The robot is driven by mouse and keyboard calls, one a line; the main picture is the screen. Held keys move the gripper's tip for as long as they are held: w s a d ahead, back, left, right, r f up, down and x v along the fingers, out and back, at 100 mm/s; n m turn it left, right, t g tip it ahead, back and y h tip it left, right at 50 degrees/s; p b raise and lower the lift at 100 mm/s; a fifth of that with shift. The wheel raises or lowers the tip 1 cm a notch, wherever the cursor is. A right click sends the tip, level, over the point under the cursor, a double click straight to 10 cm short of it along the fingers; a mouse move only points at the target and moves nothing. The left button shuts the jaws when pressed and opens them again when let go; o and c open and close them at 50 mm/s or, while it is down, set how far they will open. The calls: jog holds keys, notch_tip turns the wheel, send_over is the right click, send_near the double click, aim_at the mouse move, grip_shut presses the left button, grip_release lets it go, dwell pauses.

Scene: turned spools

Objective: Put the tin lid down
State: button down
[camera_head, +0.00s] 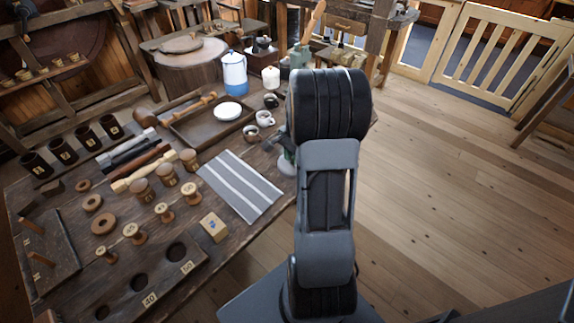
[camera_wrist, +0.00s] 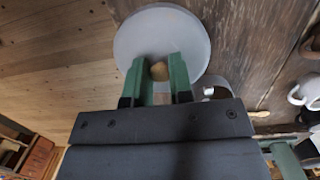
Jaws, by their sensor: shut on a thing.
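The tin lid is a pale grey round disc (camera_wrist: 185,22) with a small wooden knob (camera_wrist: 160,71). My gripper (camera_wrist: 158,66) has its green fingers on either side of the knob and is shut on it. In the wrist view the lid spans the line between dark table and floor boards. In the head view, a pale piece of the lid (camera_head: 287,167) shows left of my arm, near the table's right edge. My arm hides the rest there. I cannot tell the height of the lid above the table.
A striped grey cloth (camera_head: 240,186) lies bare left of my arm. Behind it are a white mug (camera_head: 265,119) and a dark tray (camera_head: 190,128) with a white dish (camera_head: 227,111). Spools (camera_head: 164,212) and a drilled wooden block (camera_head: 165,278) crowd the left. A small block (camera_head: 214,227) sits in front.

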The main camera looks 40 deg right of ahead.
aim_at(287, 165)
jog(key=shift+w+a+f, duration=0.15)
jog(key=shift+w+f, duration=0.85)
jog(key=shift+f, duration=0.2)
jog(key=shift+w+f, duration=0.2)
jog(key=shift+f, duration=1.6)
jog(key=shift+f+b, duration=0.15)
jog(key=shift+b, duration=0.15)
jog(key=c, duration=1)
grip_release()
